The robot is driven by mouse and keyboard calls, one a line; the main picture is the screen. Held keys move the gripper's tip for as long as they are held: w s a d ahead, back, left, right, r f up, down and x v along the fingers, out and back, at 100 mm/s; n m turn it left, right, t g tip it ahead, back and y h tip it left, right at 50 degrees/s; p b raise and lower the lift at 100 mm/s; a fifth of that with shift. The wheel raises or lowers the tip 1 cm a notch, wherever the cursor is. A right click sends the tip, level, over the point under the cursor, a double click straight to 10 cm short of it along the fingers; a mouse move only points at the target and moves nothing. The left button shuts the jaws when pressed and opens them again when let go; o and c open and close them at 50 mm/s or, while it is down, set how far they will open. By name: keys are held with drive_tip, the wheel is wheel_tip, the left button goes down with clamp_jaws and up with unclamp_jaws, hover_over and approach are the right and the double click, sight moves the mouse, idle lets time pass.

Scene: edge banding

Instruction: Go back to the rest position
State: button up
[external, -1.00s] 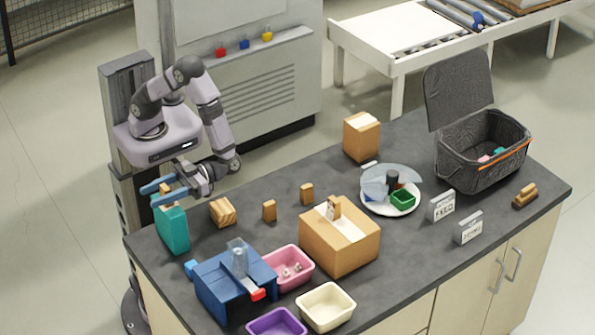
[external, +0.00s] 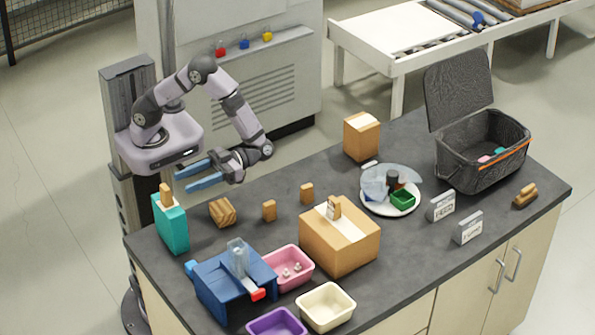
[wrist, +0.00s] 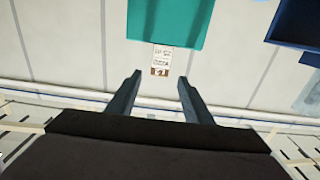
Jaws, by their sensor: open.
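My gripper (external: 184,180) is open and empty, its blue fingers pointing left, above the back left part of the dark worktop. It is to the right of and above the teal holder (external: 172,229), apart from it. A light wooden piece (external: 166,195) stands upright out of the top of the holder. In the wrist view my open fingers (wrist: 160,74) show with nothing between them. The teal holder (wrist: 166,22) is ahead of them, with a labelled piece (wrist: 161,60) at its edge, just beyond the fingertips.
On the worktop (external: 280,192) stand a striped wooden block (external: 222,212), two small wooden blocks, a blue fixture (external: 222,285), a pink bin (external: 289,283), a cardboard box (external: 345,249) and a black lidded basket (external: 475,170). The air around my gripper looks clear.

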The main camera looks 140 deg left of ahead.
idle(0.3)
drive_tip(key=w+a+f+n+t+y+p, duration=0.1)
drive_tip(key=w+a+n+t+y, duration=0.1)
drive_tip(key=w+n+t+y, duration=0.5)
drive_tip(key=w+a+n+t+y+p, duration=0.15)
drive_tip(key=w+t+y, duration=0.35)
drive_tip(key=w, duration=0.6)
drive_tip(key=s+a+f+n+g+y, duration=0.2)
drive_tip(key=s, duration=0.3)
drive_tip(key=s+a+f+n+g+y, duration=0.1)
drive_tip(key=s+f+n+g+y, duration=0.1)
drive_tip(key=s, duration=0.4)
drive_tip(key=s+a+f+n+g+y, duration=0.2)
drive_tip(key=s+n+y, duration=0.1)
drive_tip(key=s, duration=0.2)
drive_tip(key=shift+s+a+n+g+y, duration=0.15)
drive_tip(key=shift+a+n+g+y, duration=0.15)
drive_tip(key=shift+n+g, duration=0.1)
drive_tip(key=s+d+n+g, duration=0.1)
drive_tip(key=s+d+g, duration=0.1)
drive_tip(key=s, duration=0.5)
drive_tip(key=s+d+f+g+h, duration=0.1)
drive_tip(key=s+d+g, duration=0.2)
drive_tip(key=s, duration=0.4)
drive_tip(key=shift+s+d+f+n+h+p, duration=0.2)
drive_tip(key=shift+s+d+n+h+p, duration=0.15)
drive_tip(key=shift+s+d+p, duration=0.1)
